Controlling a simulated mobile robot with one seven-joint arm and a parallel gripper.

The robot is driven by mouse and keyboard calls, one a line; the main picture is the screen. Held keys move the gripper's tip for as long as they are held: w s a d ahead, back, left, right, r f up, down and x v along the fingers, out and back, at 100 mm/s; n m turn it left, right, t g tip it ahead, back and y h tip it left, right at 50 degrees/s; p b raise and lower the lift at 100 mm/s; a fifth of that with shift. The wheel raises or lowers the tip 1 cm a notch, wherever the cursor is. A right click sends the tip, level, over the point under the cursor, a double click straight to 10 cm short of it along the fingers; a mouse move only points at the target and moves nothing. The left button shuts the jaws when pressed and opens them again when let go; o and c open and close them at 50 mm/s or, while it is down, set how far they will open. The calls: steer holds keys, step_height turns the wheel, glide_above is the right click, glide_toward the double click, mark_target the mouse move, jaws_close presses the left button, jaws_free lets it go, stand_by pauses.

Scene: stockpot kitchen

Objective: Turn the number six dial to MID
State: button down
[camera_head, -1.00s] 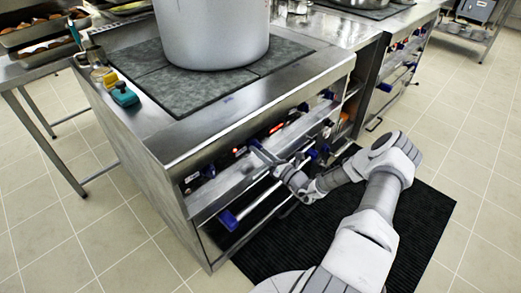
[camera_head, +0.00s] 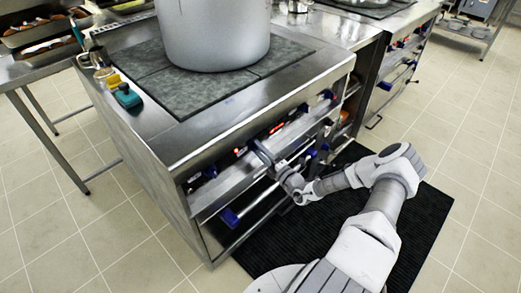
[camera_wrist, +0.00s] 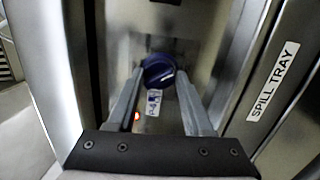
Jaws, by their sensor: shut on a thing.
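In the wrist view a round blue dial (camera_wrist: 158,72) sits on the steel front panel, between the two fingertips of my gripper (camera_wrist: 160,85). The fingers lie on its left and right sides, shut on it. I cannot read a number or a MID mark. In the head view my gripper (camera_head: 262,153) reaches the front panel of the stove (camera_head: 245,125) and hides the dial there.
A large grey stockpot (camera_head: 215,35) stands on the stove top. A plate lettered SPILL TRAY (camera_wrist: 272,82) is right in the wrist view. A black mat (camera_head: 425,215) lies on the floor.

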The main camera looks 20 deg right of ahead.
steer(key=shift+m+p, duration=0.4)
steer(key=shift+m, duration=1.6)
steer(key=shift+c, duration=1.6)
jaws_free()
steer(key=shift+s, duration=0.1)
steer(key=r+p+v, duration=0.1)
steer(key=v, duration=1.6)
steer(key=shift+s+a+f+p, duration=0.2)
steer(key=shift+p, duration=0.15)
steer(key=shift+r, duration=0.1)
